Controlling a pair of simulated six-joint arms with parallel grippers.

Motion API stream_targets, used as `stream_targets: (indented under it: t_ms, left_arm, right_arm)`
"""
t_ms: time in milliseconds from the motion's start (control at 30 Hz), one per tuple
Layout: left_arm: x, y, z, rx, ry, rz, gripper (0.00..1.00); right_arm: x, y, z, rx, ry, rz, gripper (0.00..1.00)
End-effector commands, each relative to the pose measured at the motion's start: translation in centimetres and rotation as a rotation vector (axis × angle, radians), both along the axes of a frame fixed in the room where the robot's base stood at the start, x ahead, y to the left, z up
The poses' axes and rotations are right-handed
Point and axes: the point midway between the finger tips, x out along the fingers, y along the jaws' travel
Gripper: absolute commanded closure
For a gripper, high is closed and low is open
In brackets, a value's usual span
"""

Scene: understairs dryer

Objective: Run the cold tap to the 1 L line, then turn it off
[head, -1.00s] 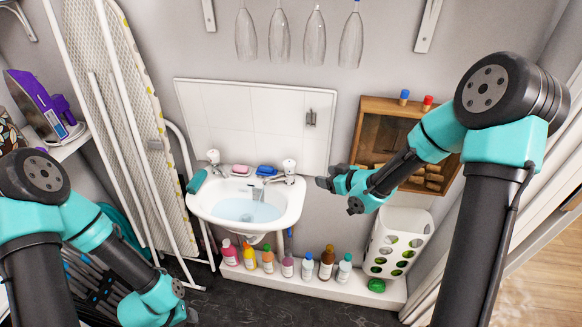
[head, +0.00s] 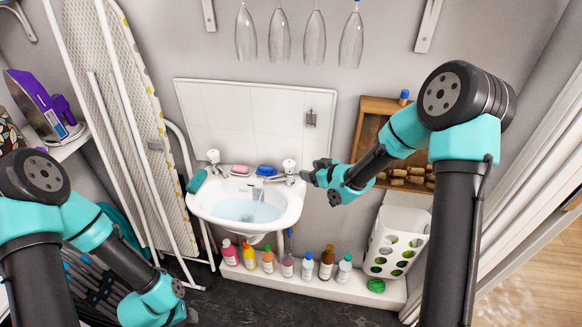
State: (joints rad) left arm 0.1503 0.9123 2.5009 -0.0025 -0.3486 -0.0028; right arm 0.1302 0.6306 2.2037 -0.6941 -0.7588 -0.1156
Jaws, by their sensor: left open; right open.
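A white basin (head: 288,217) on the wall holds pale blue water (head: 240,209). One tap (head: 213,157) stands at its back left and another tap (head: 289,168) at its back right; I cannot tell which is cold. A small greyish shape (head: 257,193) shows over the water below the right tap; I cannot tell whether it is a stream or a vessel. No 1 L line can be made out. My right gripper (head: 306,176) is open, just right of the right tap, with no clear contact. My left gripper (head: 190,316) is open, low at the left, far from the basin.
Pink soap (head: 241,169) and a blue item (head: 266,170) lie on the basin's back ledge. Several bottles (head: 287,266) stand on a low ledge beneath. A white basket (head: 395,247) and wooden cabinet (head: 370,133) are at the right. An ironing board (head: 150,150) leans at the left.

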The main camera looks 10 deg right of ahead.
Motion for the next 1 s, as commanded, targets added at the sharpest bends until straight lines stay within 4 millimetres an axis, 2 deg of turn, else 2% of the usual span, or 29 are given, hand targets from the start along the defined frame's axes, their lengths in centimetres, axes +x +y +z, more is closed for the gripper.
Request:
stream_targets:
  t_ms: [533,700,1000]
  left_arm:
    - [0.0,0.0,0.0,0.000,0.000,0.000,0.57]
    - [0.0,0.0,0.0,0.000,0.000,0.000,0.57]
    - [0.0,0.0,0.0,0.000,0.000,0.000,0.57]
  right_arm:
    - [6.9,4.6,-3.5,-0.001,0.001,0.001,0.39]
    - [7.9,5.2,-4.0,-0.001,0.000,0.000,0.39]
    - [8.1,5.3,-4.0,-0.001,0.001,0.000,0.39]
